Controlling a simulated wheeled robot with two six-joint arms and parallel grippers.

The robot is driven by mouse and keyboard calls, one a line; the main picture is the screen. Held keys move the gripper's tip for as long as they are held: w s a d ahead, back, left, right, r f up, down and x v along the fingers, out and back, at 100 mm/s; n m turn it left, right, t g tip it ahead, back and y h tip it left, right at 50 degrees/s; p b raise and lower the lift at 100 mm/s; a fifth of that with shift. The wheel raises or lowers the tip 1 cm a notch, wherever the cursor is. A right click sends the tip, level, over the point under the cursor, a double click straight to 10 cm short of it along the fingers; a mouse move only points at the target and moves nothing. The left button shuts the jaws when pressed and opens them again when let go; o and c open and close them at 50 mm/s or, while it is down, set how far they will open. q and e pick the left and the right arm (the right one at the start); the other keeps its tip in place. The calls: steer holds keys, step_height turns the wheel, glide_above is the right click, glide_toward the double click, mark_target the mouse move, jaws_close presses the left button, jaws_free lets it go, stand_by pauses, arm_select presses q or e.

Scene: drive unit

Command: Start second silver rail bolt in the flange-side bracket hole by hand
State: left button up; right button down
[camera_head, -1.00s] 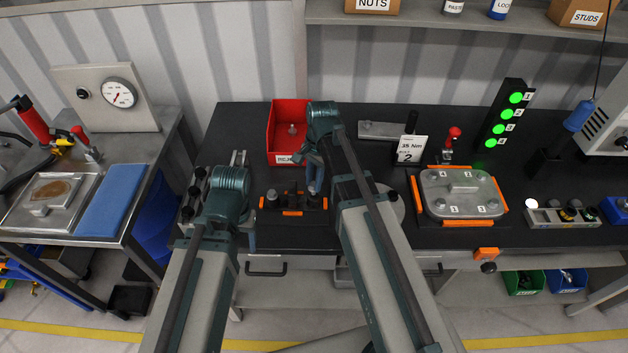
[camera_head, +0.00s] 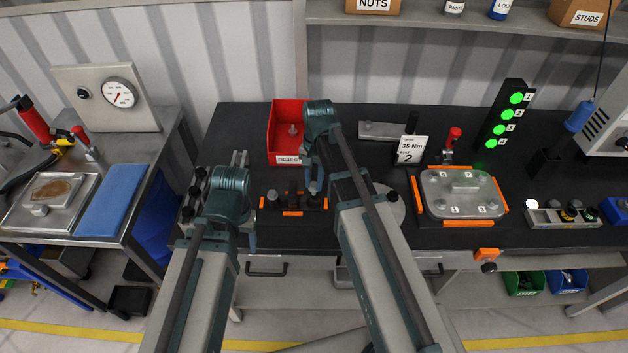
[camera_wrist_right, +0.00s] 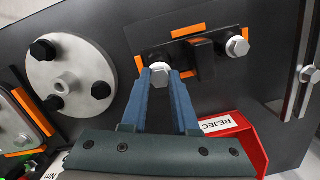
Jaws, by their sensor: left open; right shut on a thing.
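The black bracket (camera_head: 292,203) lies between orange corner marks on the dark bench; it also shows in the right wrist view (camera_wrist_right: 205,58). One silver rail bolt (camera_wrist_right: 237,46) stands at its end away from the flange. My right gripper (camera_head: 315,185) is shut on another silver bolt (camera_wrist_right: 160,70) at the flange-side end. The fingers hide that hole and the shank, so I cannot tell how far the bolt is in. The round grey flange (camera_wrist_right: 70,75) carries several black bolts. My left gripper (camera_head: 251,238) is open, left of the bracket, low near the bench's front edge.
A red reject bin (camera_head: 285,125) stands just behind the bracket. Silver rails (camera_wrist_right: 309,73) lie beyond the bracket's other end. To the right are a torque card (camera_head: 411,150), a plate in orange corners (camera_head: 461,193) and a green light tower (camera_head: 505,115).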

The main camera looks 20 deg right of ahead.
steer(key=shift+f, duration=0.3)
steer(key=shift+b, duration=0.3)
steer(key=shift+f, duration=0.3)
steer(key=shift+f+b, duration=0.15)
steer(key=shift+b, duration=0.25)
steer(key=shift+f, duration=0.15)
steer(key=shift+f+b, duration=0.35)
steer(key=shift+b, duration=0.15)
steer(key=shift+f, duration=0.1)
stand_by(0.5)
steer(key=shift+r, duration=0.2)
